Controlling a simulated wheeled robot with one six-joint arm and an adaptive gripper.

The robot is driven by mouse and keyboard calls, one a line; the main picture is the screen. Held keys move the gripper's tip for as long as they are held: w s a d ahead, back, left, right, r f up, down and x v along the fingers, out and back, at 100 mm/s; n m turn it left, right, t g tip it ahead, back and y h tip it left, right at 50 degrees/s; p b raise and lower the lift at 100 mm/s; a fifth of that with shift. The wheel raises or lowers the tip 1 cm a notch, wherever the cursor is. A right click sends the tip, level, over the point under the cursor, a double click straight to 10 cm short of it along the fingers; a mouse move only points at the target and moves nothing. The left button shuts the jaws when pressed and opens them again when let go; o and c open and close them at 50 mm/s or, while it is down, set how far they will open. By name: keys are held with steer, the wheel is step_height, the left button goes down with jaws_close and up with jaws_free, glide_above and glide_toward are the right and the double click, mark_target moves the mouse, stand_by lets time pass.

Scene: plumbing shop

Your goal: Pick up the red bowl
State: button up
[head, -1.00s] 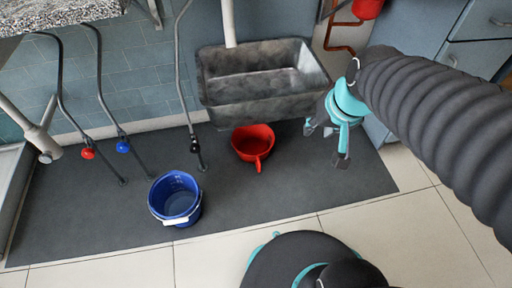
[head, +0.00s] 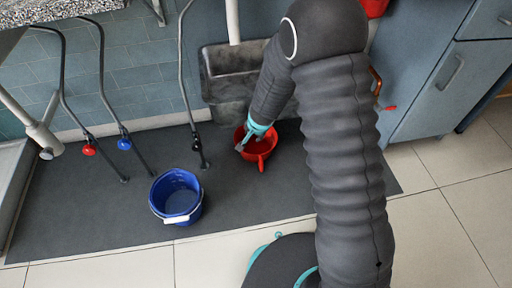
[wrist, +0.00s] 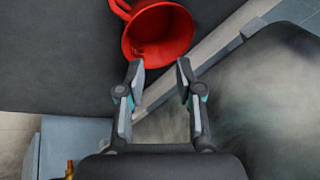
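The red bowl (head: 264,150) sits on the dark mat below the grey sink, its handle pointing to the front in the head view. In the wrist view the bowl (wrist: 180,38) is ahead of the fingertips, with its open side partly facing me and its handle at the upper left. My gripper (wrist: 159,72) is open, with nothing between its fingers. In the head view my gripper (head: 252,138) is over the bowl's left and back part and hides some of it. I cannot tell whether a finger touches the rim.
A blue bucket (head: 177,194) stands on the dark mat (head: 110,215) left of the bowl. The grey sink (head: 225,82) is behind the bowl, partly hidden by my arm. Thin pipes with red and blue valves stand at the left. Blue-grey cabinets (head: 425,90) are at the right.

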step_height(320, 180, down, 7)
steer(key=w+m+h, duration=0.1)
steer(key=w+m, duration=0.1)
steer(key=m+t+h, duration=0.1)
steer(key=m+h, duration=0.1)
steer(key=h, duration=0.1)
glide_toward(268, 154)
steer(key=shift+b+x, duration=1.4)
steer(key=shift+x, duration=3.7)
steer(key=shift+w, duration=0.1)
steer(key=shift+r, duration=0.1)
jaws_close()
